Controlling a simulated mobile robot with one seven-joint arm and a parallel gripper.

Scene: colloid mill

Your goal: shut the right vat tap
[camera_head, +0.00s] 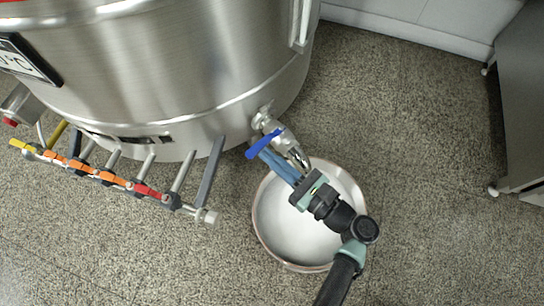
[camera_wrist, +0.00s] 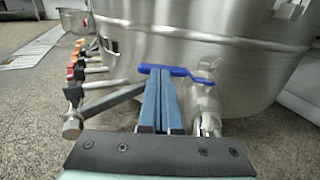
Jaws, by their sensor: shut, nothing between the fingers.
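The vat tap (camera_head: 280,135) is a metal spout low on the right side of the large steel vat (camera_head: 190,70). Its blue lever (camera_head: 262,145) lies crosswise to the spout. In the wrist view the lever (camera_wrist: 180,71) runs roughly level, from its left tip to the tap body (camera_wrist: 208,110) at right. My gripper (camera_head: 256,150) has two blue-grey fingers, closed together with nothing between them. Its fingertips (camera_wrist: 160,73) are at the lever's free end in both views. I cannot tell whether they touch it.
A round white basin (camera_head: 290,225) stands on the speckled floor under the spout and my gripper. A manifold with red, orange and yellow valve handles (camera_head: 110,177) runs along the vat's front left. A steel cabinet (camera_head: 520,100) is at right. Floor between is clear.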

